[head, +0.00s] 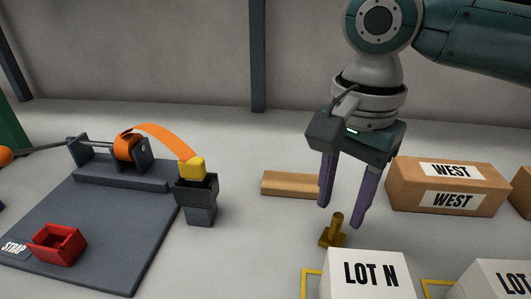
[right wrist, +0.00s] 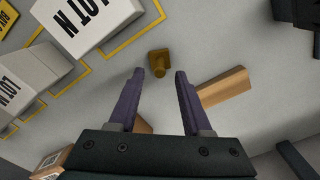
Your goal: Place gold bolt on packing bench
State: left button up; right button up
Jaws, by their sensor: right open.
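In the right wrist view the fingers (right wrist: 158,72) are spread wide, with the bolt apart from both. My left gripper is not in view. I cannot tell which surface is the packing bench.
The white LOT N box (head: 370,275) stands close in front of the bolt. A wooden block (head: 291,184) lies behind left, and the WEST box (head: 447,186) stands to the right. A strapping mat (head: 110,262) with a red tray (head: 58,245) fills the left.

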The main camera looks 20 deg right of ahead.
aim_at(338, 216)
notch_tip(338, 216, up, 9)
jog(key=p, duration=0.1)
jog(key=shift+f, duration=0.15)
jog(key=shift+p, duration=0.3)
